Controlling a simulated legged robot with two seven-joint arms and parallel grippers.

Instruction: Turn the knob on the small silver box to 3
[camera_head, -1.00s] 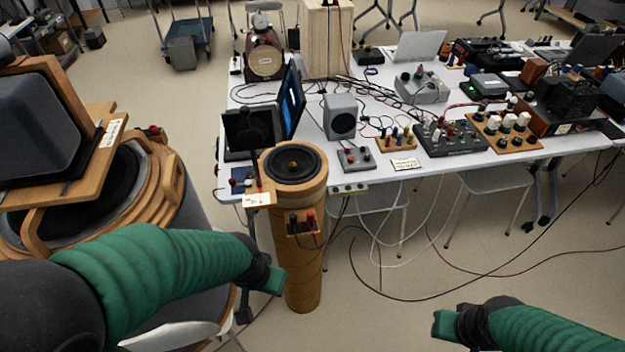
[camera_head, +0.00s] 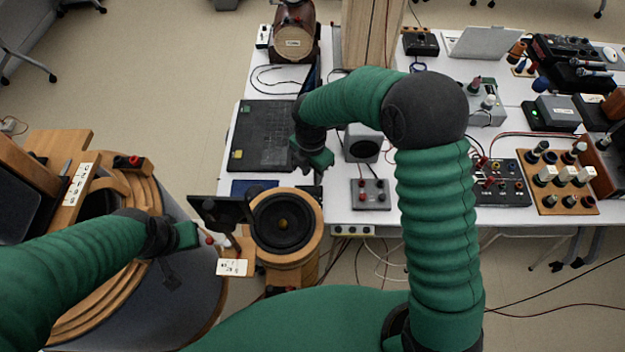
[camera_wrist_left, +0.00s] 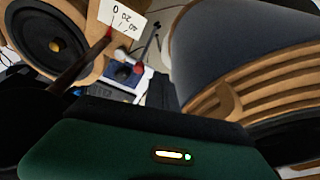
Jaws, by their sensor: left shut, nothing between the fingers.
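A small silver-grey box (camera_head: 371,194) with two red-topped posts lies near the table's front edge. A larger silver box with knobs (camera_head: 484,104) stands further back to the right. I cannot tell which one the task means, and no knob marking is readable. My right gripper (camera_head: 314,162) hangs over the table beside the open laptop, left of the small silver box and apart from it; its jaw gap is unclear. My left gripper (camera_head: 188,238) is shut and empty, left of the column speaker, away from both boxes. The left wrist view shows neither box.
The column speaker (camera_head: 284,222) stands before the table (camera_head: 338,208), with a numbered card (camera_head: 231,267) at its side; the card shows in the left wrist view (camera_wrist_left: 122,20). A grey speaker cube (camera_head: 361,143), laptop (camera_head: 262,137) and knobbed boards crowd the table. A large wooden-rimmed drum stands left.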

